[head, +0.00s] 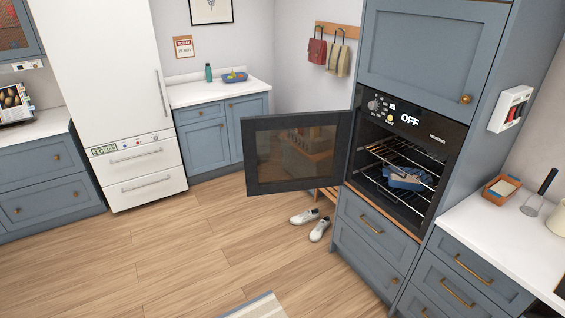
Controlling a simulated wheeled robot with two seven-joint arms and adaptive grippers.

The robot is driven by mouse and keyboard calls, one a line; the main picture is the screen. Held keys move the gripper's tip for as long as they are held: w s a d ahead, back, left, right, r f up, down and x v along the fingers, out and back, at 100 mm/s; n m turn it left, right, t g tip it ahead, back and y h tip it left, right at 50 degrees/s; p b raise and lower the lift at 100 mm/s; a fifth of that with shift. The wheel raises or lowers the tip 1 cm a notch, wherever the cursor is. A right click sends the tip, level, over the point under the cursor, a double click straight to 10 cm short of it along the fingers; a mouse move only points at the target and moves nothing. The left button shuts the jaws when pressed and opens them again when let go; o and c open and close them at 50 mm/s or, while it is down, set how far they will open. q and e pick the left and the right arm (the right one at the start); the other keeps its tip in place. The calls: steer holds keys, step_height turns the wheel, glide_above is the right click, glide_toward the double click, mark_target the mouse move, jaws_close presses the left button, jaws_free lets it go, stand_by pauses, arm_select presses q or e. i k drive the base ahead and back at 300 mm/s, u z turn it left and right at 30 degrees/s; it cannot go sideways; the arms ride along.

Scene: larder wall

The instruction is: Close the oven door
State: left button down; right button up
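The oven (412,122) is built into a tall blue cabinet at the right. Its dark-framed glass door (296,152) stands wide open, swung out to the left from hinges on the oven's left side. Inside, a blue dish (404,179) sits on a wire rack (381,152). Neither of my grippers shows in the head view.
The wooden floor (150,255) in front is mostly clear. White shoes (304,216) lie below the door, and a striped rug (258,307) shows at the bottom. A white counter (500,250) stands right of the oven, a white fridge (105,85) at the left.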

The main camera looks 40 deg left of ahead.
mark_target(298, 151)
steer(key=u, duration=2.05)
steer(key=i, duration=5.7)
steer(key=z, duration=4.3)
steer(key=i, duration=0.75)
